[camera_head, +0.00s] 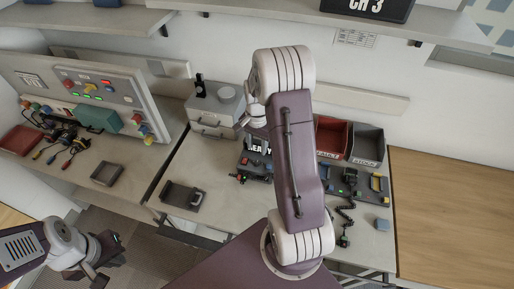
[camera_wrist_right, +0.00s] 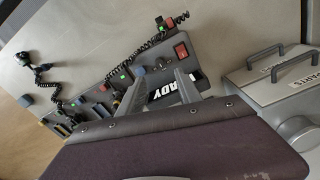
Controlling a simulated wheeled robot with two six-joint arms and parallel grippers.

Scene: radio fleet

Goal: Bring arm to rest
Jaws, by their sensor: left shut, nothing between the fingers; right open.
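My left gripper (camera_head: 104,262) is shut and empty at the lower left of the head view, over the floor in front of the benches. My right arm rises through the middle of the head view and hides part of the bench behind it. In the right wrist view my right gripper (camera_wrist_right: 158,92) is open, with nothing visible between its fingers. Its fingers show against the dark rack (camera_wrist_right: 205,60) with the READY label. I cannot tell whether they touch it. The rack also shows in the head view (camera_head: 256,165), partly behind my arm.
A red bin (camera_head: 331,137) and a grey bin (camera_head: 367,145) stand at the back of the bench. A grey box (camera_head: 216,108) stands left of my right arm; a small dark tray (camera_head: 182,196) lies in front. The left bench holds a control panel (camera_head: 110,87). The wooden top (camera_head: 450,215) is clear.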

